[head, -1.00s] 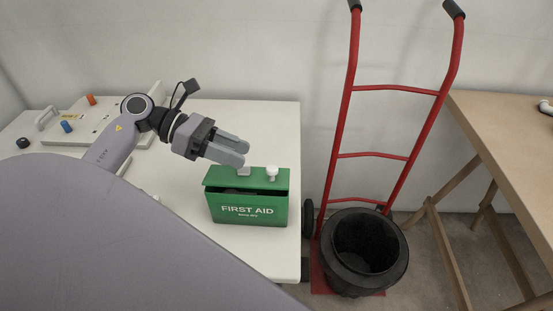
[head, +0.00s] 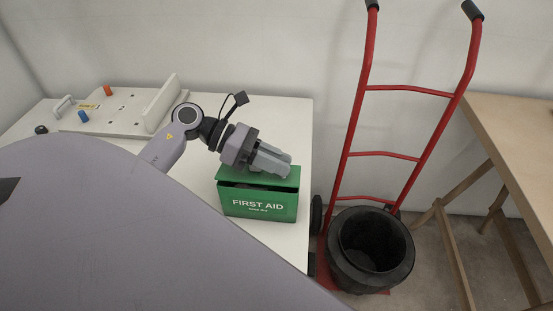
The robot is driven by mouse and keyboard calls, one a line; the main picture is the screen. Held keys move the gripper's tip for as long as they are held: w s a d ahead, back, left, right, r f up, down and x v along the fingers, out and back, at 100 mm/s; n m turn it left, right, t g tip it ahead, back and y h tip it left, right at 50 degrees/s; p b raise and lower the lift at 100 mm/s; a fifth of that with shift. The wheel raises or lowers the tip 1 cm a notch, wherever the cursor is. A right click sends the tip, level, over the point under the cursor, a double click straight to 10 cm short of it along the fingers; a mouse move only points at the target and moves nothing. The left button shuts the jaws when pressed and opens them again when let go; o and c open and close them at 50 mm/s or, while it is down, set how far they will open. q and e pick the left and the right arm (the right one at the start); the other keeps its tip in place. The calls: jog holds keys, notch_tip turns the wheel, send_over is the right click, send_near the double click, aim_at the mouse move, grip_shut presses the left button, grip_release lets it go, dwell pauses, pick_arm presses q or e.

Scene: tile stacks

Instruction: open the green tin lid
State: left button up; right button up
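The green tin (head: 258,204), marked FIRST AID, stands near the right edge of the white table. Its green lid (head: 287,184) lies over the top, with a narrow dark gap along the front below its edge. My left gripper (head: 286,165) is over the lid, its grey fingers pointing right and covering the back and middle of it. The two fingers lie close together; I cannot tell whether anything is between them or whether they touch the lid. The lid's white knob is hidden behind them. My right gripper is not in view.
A white board (head: 125,108) with an orange piece (head: 108,90) and a blue piece (head: 84,116) lies at the table's back left. A red hand truck (head: 352,130) and a black bin (head: 335,262) stand right of the table (head: 300,125). A wooden table (head: 520,135) is farther right.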

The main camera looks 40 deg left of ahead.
pick_arm(q)
grip_shut()
